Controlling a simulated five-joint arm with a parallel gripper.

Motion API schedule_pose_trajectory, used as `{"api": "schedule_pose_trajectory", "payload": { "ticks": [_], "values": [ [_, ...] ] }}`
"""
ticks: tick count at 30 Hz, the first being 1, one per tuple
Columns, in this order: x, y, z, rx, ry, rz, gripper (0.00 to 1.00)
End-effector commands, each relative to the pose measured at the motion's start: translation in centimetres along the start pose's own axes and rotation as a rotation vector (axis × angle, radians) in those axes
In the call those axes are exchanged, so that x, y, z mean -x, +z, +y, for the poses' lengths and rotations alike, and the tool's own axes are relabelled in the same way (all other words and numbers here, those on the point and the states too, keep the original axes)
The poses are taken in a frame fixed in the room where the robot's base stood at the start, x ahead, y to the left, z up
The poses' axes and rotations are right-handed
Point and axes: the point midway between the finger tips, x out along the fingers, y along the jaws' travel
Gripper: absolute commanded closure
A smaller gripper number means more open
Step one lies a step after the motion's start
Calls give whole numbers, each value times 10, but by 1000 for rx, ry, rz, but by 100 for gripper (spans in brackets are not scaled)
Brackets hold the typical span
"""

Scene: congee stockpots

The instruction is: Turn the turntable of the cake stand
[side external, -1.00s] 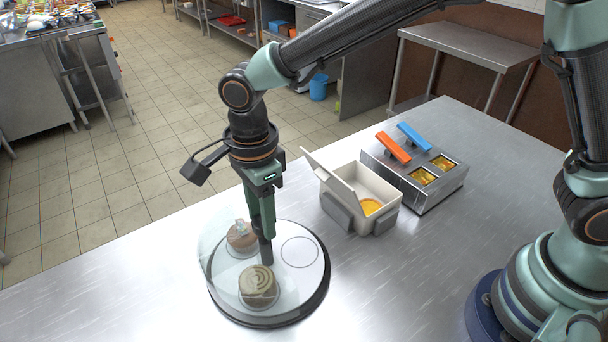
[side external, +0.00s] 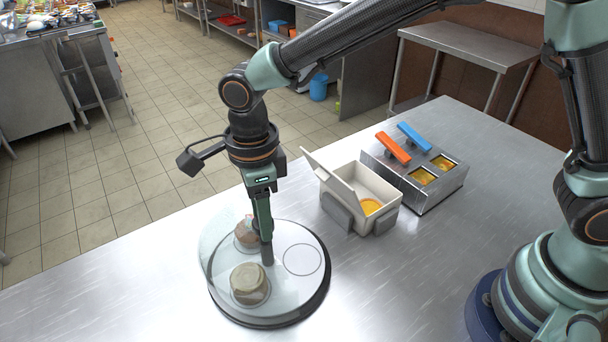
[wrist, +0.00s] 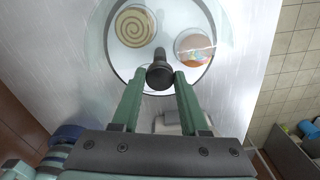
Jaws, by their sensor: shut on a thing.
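The cake stand's round white turntable (side external: 285,290) lies on the steel table, with a dark base rim showing along its right and front. It bears a swirl-topped cake (side external: 249,283) at the front, a brown cake (side external: 246,236) partly behind my gripper, and an empty circle outline (side external: 302,259) at the right. A clear curved cover (side external: 212,250) stands at its left. My gripper (side external: 266,243) points down over the middle. In the wrist view its fingers are shut on a dark upright knob (wrist: 159,73), between the swirl cake (wrist: 135,26) and the brown cake (wrist: 193,46).
An open white box (side external: 375,188) with something yellow inside stands behind right of the turntable. Beyond it is a steel container (side external: 432,198) with an orange handle (side external: 393,147) and a blue handle (side external: 414,137).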

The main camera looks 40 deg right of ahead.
Motion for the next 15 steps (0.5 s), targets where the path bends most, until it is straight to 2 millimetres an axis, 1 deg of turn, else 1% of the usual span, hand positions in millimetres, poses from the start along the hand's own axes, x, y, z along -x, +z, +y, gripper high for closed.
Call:
{"api": "schedule_pose_trajectory", "payload": {
  "ticks": [9,10,12,15],
  "values": [
    [1,2,-1,0,-3,-4,100],
    [1,2,-1,0,-3,-5,48],
    [1,2,-1,0,-3,-4,26],
    [1,1,0,0,-3,-3,26]
  ]
}}
